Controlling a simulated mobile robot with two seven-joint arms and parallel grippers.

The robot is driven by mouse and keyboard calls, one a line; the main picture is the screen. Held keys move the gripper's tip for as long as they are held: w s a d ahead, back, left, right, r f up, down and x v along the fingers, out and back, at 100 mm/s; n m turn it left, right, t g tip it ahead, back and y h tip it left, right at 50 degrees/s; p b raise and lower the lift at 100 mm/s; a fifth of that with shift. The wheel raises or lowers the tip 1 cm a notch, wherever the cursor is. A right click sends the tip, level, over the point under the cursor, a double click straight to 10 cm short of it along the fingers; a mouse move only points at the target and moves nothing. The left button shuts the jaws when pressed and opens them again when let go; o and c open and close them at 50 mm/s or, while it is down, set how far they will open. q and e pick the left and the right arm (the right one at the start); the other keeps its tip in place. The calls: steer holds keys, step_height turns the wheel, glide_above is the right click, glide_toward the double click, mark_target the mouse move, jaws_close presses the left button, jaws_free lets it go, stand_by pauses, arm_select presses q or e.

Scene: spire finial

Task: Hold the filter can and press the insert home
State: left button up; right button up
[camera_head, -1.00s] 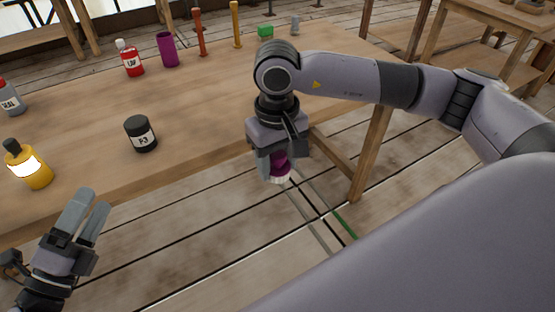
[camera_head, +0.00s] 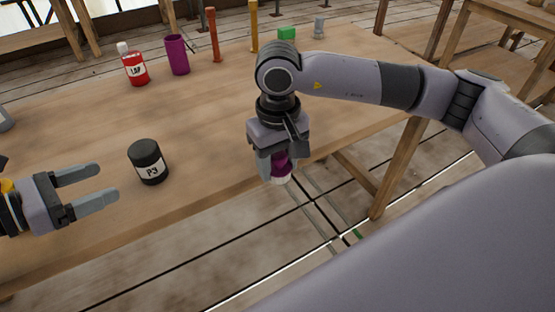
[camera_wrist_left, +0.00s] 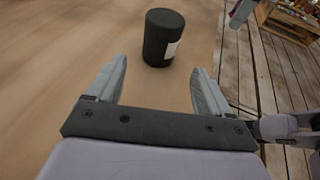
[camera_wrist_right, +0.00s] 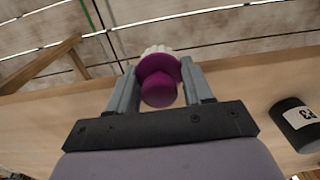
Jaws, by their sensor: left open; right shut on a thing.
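The black can with a white "P3" label (camera_head: 148,162) stands upright near the table's front edge; I take it for the filter can. It also shows in the left wrist view (camera_wrist_left: 163,37), ahead of the open fingers, and at the right in the right wrist view (camera_wrist_right: 298,124). My left gripper (camera_head: 112,182) is open and empty, left of the can, fingers pointing towards it, not touching. My right gripper (camera_head: 276,168) is shut on a purple piece with a pale ribbed end (camera_wrist_right: 160,80), probably the insert. It holds the piece near the table's front edge, right of the can.
The wooden table (camera_head: 215,120) is clear around the can. Further back stand a red bottle (camera_head: 134,66), a purple cup (camera_head: 177,55), an orange-red post (camera_head: 213,34), a yellow post (camera_head: 253,25), a green block (camera_head: 287,33) and a small grey piece (camera_head: 319,27).

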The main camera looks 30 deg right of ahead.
mark_target(139, 169)
arm_select(q)
steer(key=shift+w+d+f, duration=0.15)
steer(key=shift+d, duration=0.35)
steer(key=b+x, duration=0.2)
steer(key=x, duration=0.5)
steer(key=shift+w+d+f+b, duration=0.15)
steer(key=shift+d+f+b, duration=0.1)
steer(key=shift+d+b, duration=0.1)
arm_select(e)
step_height(139, 169, down, 3)
steer(key=shift+r, duration=0.15)
arm_select(q)
steer(key=shift+w+d, duration=0.15)
steer(key=shift+d, duration=0.35)
arm_select(e)
steer(key=shift+f, duration=0.2)
arm_select(q)
steer(key=c, duration=0.6)
steer(key=shift+c, duration=0.2)
